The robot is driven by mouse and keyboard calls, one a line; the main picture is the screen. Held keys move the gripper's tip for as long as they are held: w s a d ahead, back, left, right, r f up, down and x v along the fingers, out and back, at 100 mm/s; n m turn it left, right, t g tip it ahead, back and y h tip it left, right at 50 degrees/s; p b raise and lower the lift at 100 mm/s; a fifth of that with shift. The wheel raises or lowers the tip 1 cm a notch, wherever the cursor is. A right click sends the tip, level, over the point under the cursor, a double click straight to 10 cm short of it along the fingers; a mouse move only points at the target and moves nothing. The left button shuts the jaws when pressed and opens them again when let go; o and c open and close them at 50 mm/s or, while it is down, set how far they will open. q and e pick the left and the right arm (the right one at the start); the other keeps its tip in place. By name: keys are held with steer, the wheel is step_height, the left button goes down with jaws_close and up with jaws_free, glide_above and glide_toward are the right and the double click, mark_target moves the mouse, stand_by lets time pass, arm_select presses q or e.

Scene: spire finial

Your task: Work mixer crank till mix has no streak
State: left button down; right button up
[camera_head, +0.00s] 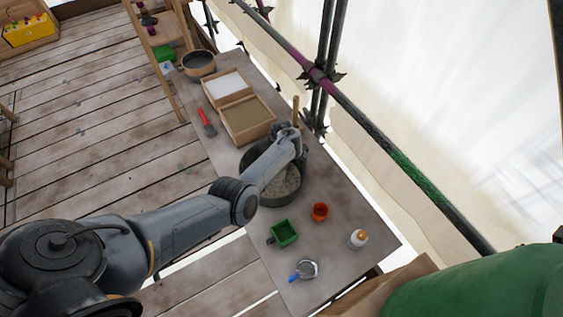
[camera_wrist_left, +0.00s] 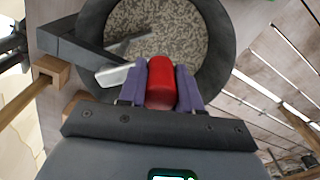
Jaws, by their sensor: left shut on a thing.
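The mixer bowl (camera_head: 286,190) is a round, dark tub on the narrow table, partly hidden under my left arm. In the left wrist view the bowl (camera_wrist_left: 215,35) holds a grey, speckled mix (camera_wrist_left: 158,22), with no clear streak in the part that shows. The red crank grip (camera_wrist_left: 161,82) is held between the purple fingers of my left gripper (camera_wrist_left: 161,88), near the bowl's rim. A pale metal piece (camera_wrist_left: 114,74) lies beside the fingers. In the head view the grip is hidden behind my wrist. My right gripper is not in view.
Scaffold tubes (camera_head: 385,155) run along the right side.

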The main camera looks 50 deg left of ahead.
arm_select(q)
steer(key=c, duration=0.8)
jaws_free()
step_height(320, 180, up, 9)
steer(key=p, duration=0.3)
steer(key=shift+a+r, duration=0.1)
steer(key=shift+r, duration=0.8)
